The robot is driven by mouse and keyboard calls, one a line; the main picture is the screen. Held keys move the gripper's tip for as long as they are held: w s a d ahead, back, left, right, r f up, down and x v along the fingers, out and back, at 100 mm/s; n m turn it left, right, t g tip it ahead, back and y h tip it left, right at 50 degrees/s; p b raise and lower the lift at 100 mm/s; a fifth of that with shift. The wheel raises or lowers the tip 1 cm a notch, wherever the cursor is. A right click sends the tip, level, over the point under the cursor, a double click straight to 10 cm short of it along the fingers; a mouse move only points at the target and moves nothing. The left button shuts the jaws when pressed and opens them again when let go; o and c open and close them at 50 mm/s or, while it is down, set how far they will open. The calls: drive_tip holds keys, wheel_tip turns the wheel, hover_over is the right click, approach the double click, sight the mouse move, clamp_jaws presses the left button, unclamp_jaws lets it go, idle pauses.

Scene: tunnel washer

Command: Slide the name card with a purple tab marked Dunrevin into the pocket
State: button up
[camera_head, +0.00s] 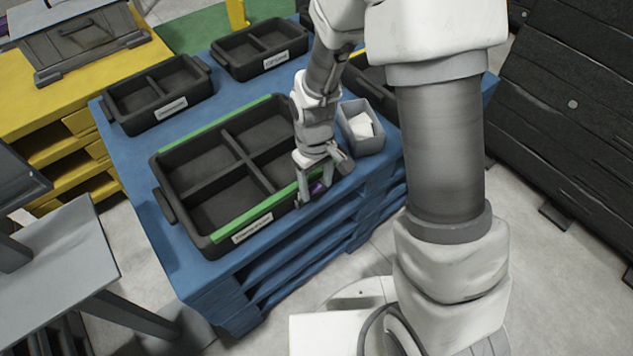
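My gripper (316,191) points down at the front right edge of a large black four-part crate (168,204) with green strips along two rims. A small purple patch, probably the tab of the name card (317,187), shows between its fingers. The rest of the card is hidden, and its marking cannot be read. The fingers look apart, but I cannot tell whether they grip the card. A white label (252,229) sits on the crate's front wall, left of my gripper; its text is too small to read. I cannot make out a pocket near my gripper.
The crate stands on a blue pallet stack (150,232). A grey bin (369,144) with white pieces inside stands close right of my gripper. Smaller black labelled crates (135,124) and (228,72) stand behind. A grey table (75,255) is at left.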

drive_tip(key=shift+o, duration=0.6)
wheel_tip(320, 180, up, 18)
drive_tip(key=p, duration=0.5)
drive_tip(key=shift+w+a+f+p, duration=0.2)
drive_tip(key=shift+w+f+p, duration=0.05)
drive_tip(key=shift+w+p, duration=0.05)
drive_tip(key=s+d+r+m+t, duration=0.3)
drive_tip(key=s+d+r, duration=0.3)
drive_tip(key=r, duration=0.2)
drive_tip(key=s+d+r+m+t, duration=0.3)
drive_tip(key=s+d+r+m, duration=0.15)
drive_tip(key=s+r, duration=0.3)
wheel_tip(320, 180, up, 15)
drive_tip(key=p, duration=1.4)
drive_tip(key=shift+w+d+n, duration=0.2)
drive_tip(key=shift+d+n, duration=0.1)
drive_tip(key=shift+n, duration=0.05)
